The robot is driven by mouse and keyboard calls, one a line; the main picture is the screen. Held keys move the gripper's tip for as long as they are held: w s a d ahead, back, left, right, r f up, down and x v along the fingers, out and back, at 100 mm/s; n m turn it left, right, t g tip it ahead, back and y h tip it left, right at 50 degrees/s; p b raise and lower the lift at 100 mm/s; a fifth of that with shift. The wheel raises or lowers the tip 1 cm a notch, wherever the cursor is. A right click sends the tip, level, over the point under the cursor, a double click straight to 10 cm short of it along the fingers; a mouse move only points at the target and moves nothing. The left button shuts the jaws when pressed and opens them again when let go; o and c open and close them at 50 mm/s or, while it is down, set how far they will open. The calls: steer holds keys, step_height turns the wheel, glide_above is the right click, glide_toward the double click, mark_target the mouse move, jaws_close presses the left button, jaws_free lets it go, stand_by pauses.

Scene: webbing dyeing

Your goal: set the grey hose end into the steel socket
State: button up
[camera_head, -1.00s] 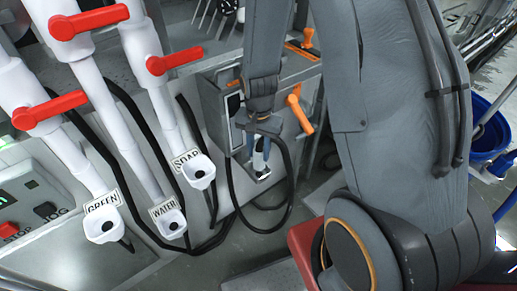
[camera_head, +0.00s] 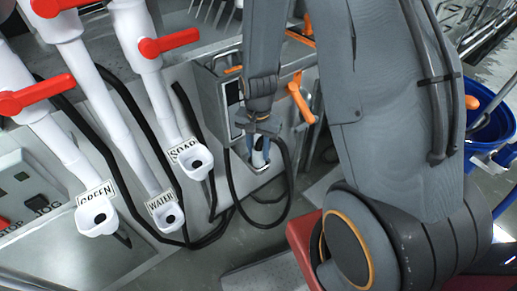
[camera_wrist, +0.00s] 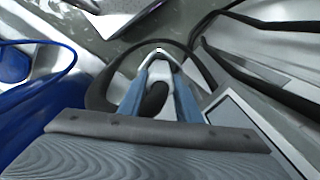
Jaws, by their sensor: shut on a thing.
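My gripper (camera_head: 260,148) points down at the front of the metal box, right of the SOAP spout. In the wrist view its two blue-grey fingers (camera_wrist: 160,90) are closed around the hose end. The hose end is partly hidden between them. A dark hose piece (camera_wrist: 154,100) shows between the fingers, and a pale piece lies at their tips. The black hose (camera_head: 285,190) loops down from the gripper and back to the left. I cannot clearly make out the steel socket, or whether the hose end touches it.
Three white spouts, GREEN (camera_head: 97,216), WATER (camera_head: 168,217) and SOAP (camera_head: 195,160), with red levers above, stand at left. The metal box (camera_head: 215,90) has orange handles (camera_head: 299,98) close to my gripper. A blue bucket (camera_head: 490,125) stands at right.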

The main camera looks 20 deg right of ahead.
steer(key=o, duration=1.3)
steer(key=shift+r+b, duration=0.45)
steer(key=shift+r, duration=3.5)
steer(key=s+r+n, duration=0.8)
steer(key=s, duration=0.1)
steer(key=shift+s+r+n+t, duration=0.25)
steer(key=shift+r+n+t, duration=0.05)
steer(key=shift+t, duration=0.1)
